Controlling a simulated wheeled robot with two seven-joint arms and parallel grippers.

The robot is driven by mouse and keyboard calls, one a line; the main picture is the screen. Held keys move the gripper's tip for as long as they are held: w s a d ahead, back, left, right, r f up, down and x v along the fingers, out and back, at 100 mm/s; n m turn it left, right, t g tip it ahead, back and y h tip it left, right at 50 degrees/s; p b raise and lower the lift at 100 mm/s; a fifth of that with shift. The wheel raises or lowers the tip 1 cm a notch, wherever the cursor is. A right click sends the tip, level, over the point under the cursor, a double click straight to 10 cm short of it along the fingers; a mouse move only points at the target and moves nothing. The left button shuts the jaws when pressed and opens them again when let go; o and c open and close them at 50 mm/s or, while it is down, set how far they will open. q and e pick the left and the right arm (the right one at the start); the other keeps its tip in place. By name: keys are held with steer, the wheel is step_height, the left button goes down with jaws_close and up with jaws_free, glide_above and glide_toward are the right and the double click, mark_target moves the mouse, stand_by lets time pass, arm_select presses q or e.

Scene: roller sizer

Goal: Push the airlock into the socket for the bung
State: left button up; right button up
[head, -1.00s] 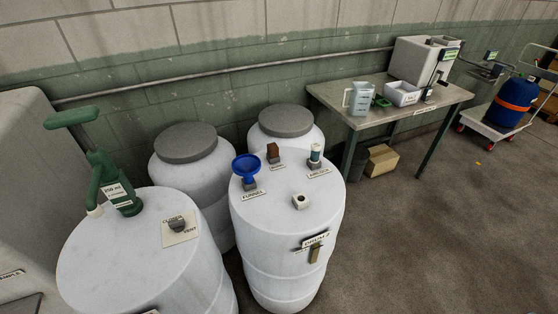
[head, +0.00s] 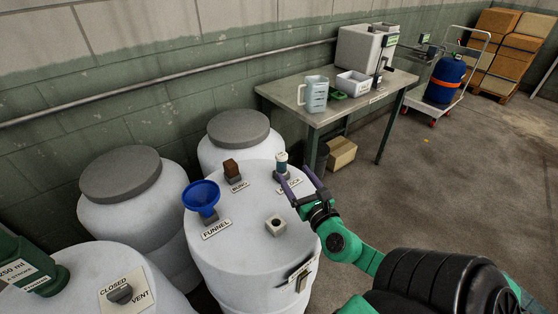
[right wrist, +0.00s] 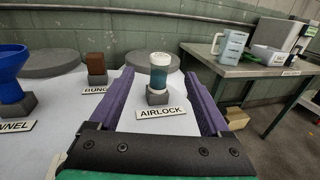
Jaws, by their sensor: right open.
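The airlock (head: 281,161), a small cylinder with a white cap and a dark teal body, stands upright in a grey holder on the white drum. My right gripper (head: 291,174) is open, its purple fingers reaching toward the airlock from the lower right. In the right wrist view the airlock (right wrist: 160,74) appears between the two fingers, with a gap on each side. I cannot tell how far it is from the fingertips in depth. The brown bung (head: 231,168) sits in its own holder to the left. My left gripper is out of view.
A blue funnel (head: 202,195) stands left of the block on the same drum (head: 235,265). Other drums stand to the left and behind. A metal table (head: 335,114) with a jug (head: 314,94) and a white tray (head: 358,84) stands at the back right.

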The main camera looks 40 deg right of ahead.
mark_target(284, 161)
steer(key=shift+x, duration=1.2)
steer(key=p+x, duration=0.1)
steer(key=x, duration=0.3)
steer(key=shift+w+d+f+p, duration=0.15)
steer(key=shift+w+f+p, duration=0.1)
steer(key=shift+w+p, duration=0.1)
steer(key=shift+w+f, duration=0.1)
steer(key=shift+w, duration=0.05)
steer(key=c, duration=0.7)
jaws_close()
step_height(284, 161, up, 20)
steer(key=p, duration=1.1)
